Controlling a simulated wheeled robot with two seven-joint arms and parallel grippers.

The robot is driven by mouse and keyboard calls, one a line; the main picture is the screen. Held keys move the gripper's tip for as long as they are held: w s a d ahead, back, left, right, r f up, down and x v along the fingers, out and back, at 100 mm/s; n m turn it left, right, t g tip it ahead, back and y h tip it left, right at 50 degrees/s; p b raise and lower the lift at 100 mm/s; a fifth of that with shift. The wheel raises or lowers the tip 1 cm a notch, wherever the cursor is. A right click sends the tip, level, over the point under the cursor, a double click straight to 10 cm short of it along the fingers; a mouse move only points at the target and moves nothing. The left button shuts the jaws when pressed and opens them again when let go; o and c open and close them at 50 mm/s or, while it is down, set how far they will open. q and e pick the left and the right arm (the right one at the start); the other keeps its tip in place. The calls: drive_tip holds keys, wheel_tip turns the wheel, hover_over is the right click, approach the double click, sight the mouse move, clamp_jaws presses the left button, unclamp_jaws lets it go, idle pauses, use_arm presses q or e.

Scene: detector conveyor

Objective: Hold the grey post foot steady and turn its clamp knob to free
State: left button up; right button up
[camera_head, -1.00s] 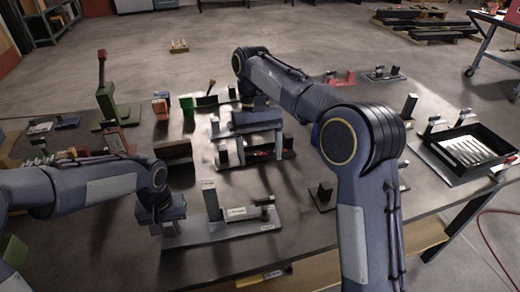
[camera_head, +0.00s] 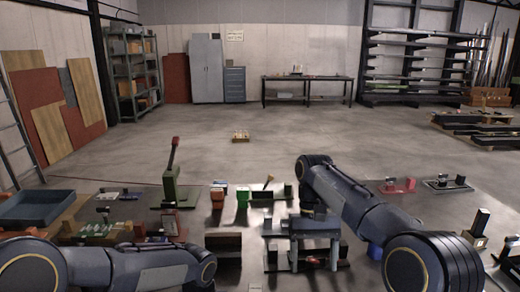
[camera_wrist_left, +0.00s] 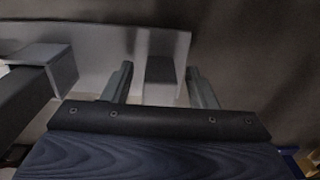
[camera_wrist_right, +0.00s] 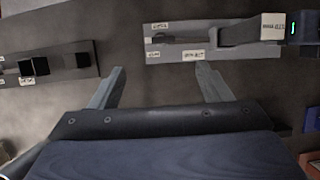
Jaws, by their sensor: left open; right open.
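The grey post foot (camera_wrist_right: 213,50) shows in the right wrist view as a labelled flat plate. Its upright post with a white label (camera_wrist_right: 272,27) is at the right, and the dark clamp knob (camera_wrist_right: 158,39) is at the other end. My left gripper (camera_wrist_left: 162,85) is open at the plate's end, with a grey block (camera_wrist_left: 160,70) between its fingers; I cannot tell if they touch. My right gripper (camera_head: 314,262) is open and empty, pointing down over the bench beyond the foot; it also shows in its wrist view (camera_wrist_right: 157,85). The head view cuts off nearly all of the foot.
A small plate with dark blocks (camera_wrist_right: 48,64) lies left of the foot in the right wrist view. Open floor lies behind.

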use_arm(q)
wheel_tip(320, 180, up, 11)
drive_tip(key=shift+r, duration=0.15)
drive_tip(key=s+a+r+t+h, duration=0.25)
drive_tip(key=s+a, duration=0.45)
drive_tip(key=s, duration=0.4)
use_arm(e)
drive_tip(key=s+d+r+t+y, duration=0.35)
drive_tip(key=s+d, duration=0.55)
drive_tip(key=s, duration=0.3)
use_arm(q)
drive_tip(key=s+f+n+t+h, duration=0.1)
drive_tip(key=s+f+t, duration=0.1)
drive_tip(key=s, duration=0.8)
drive_tip(key=shift+s+a+f+n+t, duration=0.15)
drive_tip(key=shift+a+f+n+t, duration=0.3)
drive_tip(key=shift+t, duration=0.1)
use_arm(e)
drive_tip(key=s+f+t, duration=0.3)
drive_tip(key=s+f, duration=0.1)
drive_tip(key=s, duration=0.3)
drive_tip(key=s+a+f+m+t, duration=0.1)
drive_tip(key=s+f+t, duration=0.2)
drive_tip(key=s+f, duration=0.2)
drive_tip(key=s, duration=0.2)
drive_tip(key=shift+s+m+t, duration=0.3)
drive_tip(key=shift+t, duration=0.05)
